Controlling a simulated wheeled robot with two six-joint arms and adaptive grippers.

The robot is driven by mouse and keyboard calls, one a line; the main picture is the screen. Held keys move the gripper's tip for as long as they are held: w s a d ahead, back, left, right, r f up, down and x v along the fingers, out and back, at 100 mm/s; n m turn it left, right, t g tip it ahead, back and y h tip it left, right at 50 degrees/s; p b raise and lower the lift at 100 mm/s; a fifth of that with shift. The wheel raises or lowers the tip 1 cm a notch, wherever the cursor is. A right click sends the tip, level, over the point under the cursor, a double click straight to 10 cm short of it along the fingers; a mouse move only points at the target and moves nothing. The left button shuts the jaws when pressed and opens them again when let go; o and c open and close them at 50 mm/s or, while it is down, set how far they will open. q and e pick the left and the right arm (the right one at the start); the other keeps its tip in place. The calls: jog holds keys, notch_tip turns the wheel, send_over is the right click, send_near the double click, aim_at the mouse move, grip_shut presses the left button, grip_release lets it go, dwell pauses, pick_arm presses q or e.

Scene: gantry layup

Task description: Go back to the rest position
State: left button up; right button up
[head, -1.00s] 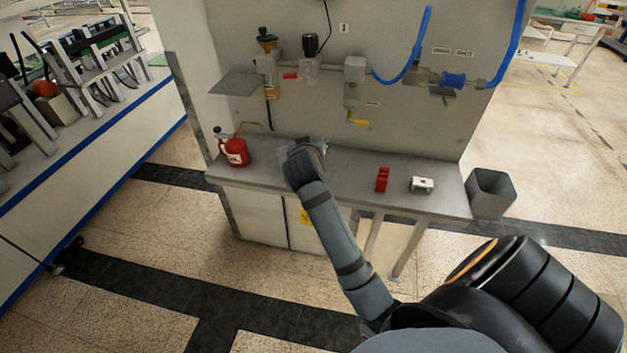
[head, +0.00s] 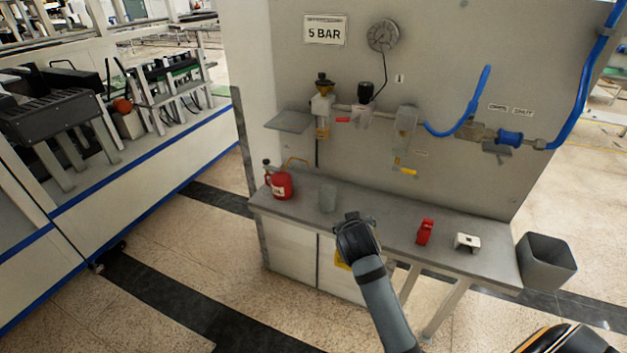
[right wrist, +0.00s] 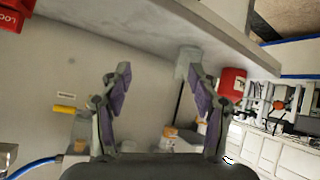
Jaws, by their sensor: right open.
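My right gripper (head: 357,238) is in front of the grey bench's (head: 385,213) front edge in the head view, its arm coming up from the lower right. In the right wrist view the gripper (right wrist: 160,75) has its two purple-padded fingers spread, with nothing held between them. A greyish translucent cup (head: 328,198) stands upright on the bench, apart from the gripper; it also shows in the right wrist view (right wrist: 187,62) beyond the fingers. My left gripper is in neither view.
A red can (head: 280,185) stands left of the cup. A red block-like item (head: 425,232) and a small white part (head: 467,242) lie to the right. A grey bin (head: 546,262) stands past the bench's right end. Valves and blue hose (head: 470,118) are on the wall panel.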

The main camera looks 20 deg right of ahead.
jog(key=s+a+f+n+g+y, duration=0.2)
jog(key=s+a+f+g, duration=0.15)
jog(key=s+f, duration=0.5)
jog(key=s+a+f+n+g+y, duration=0.25)
jog(key=s+a+f, duration=0.2)
jog(key=s, duration=0.65)
jog(key=s+d+f, duration=0.1)
jog(key=d+f, duration=0.1)
jog(key=f, duration=1.2)
jog(key=s+d+f, duration=0.2)
jog(key=f, duration=1.1)
jog(key=s+f+g, duration=0.1)
jog(key=s+f, duration=1.3)
jog(key=s, duration=0.3)
jog(key=shift+s+d+f+m+g, duration=0.2)
jog(key=shift+f+m+g, duration=0.1)
jog(key=shift+m, duration=0.15)
jog(key=shift+c, duration=0.3)
